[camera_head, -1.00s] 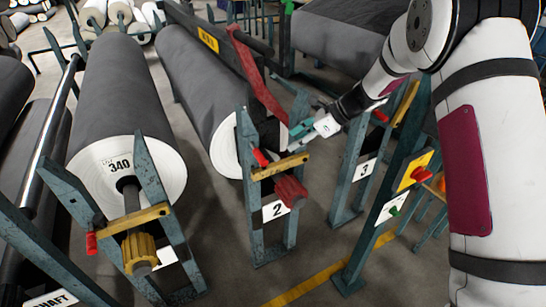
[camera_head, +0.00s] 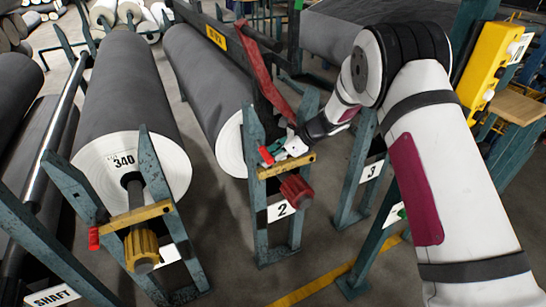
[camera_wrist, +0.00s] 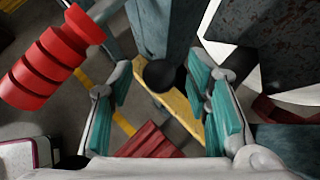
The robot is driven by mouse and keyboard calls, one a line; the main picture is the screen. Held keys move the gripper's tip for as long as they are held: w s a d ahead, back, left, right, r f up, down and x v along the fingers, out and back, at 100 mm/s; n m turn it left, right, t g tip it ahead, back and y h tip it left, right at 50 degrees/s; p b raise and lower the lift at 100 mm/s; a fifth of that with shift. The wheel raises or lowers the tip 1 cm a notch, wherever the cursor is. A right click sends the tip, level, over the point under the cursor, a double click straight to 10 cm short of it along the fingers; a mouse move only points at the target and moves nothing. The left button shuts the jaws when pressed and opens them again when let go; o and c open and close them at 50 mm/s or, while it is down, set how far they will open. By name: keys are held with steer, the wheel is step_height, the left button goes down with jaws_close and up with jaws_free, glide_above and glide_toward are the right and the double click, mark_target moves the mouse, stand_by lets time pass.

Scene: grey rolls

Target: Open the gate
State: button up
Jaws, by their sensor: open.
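A yellow bar (camera_head: 287,166), which looks like the gate, lies across the two teal uprights of stand 2 (camera_head: 257,205). A red ridged grip (camera_head: 266,155) sits at its left end. In the wrist view the red grip (camera_wrist: 55,55) is at upper left, outside my fingers, and the yellow bar (camera_wrist: 183,108) shows between and below them. My gripper (camera_head: 277,151) is open just above the bar, beside the grip. In the wrist view its teal-padded fingers (camera_wrist: 168,95) are apart with nothing held; a dark round knob (camera_wrist: 158,75) shows between them. Contact is unclear.
A red ridged hub (camera_head: 296,191) projects below the bar. A red slanted arm (camera_head: 265,72) rises behind my gripper. A large grey roll (camera_head: 215,80) lies behind stand 2. Stand 340 (camera_head: 150,215) is to the left, and a yellow control box (camera_head: 492,70) at right.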

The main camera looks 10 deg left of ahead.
mark_target(287, 162)
steer(key=shift+c, duration=0.3)
jaws_close()
steer(key=shift+r, duration=0.1)
steer(key=w+d+r+m+g+y+b, duration=0.2)
steer(key=w+d+r+y+b, duration=0.2)
steer(key=d+r+y, duration=0.2)
steer(key=shift+d+r+m+g+b, duration=0.15)
steer(key=shift+r+m+g+b, duration=0.2)
steer(key=shift+r, duration=0.4)
steer(key=shift+w, duration=0.1)
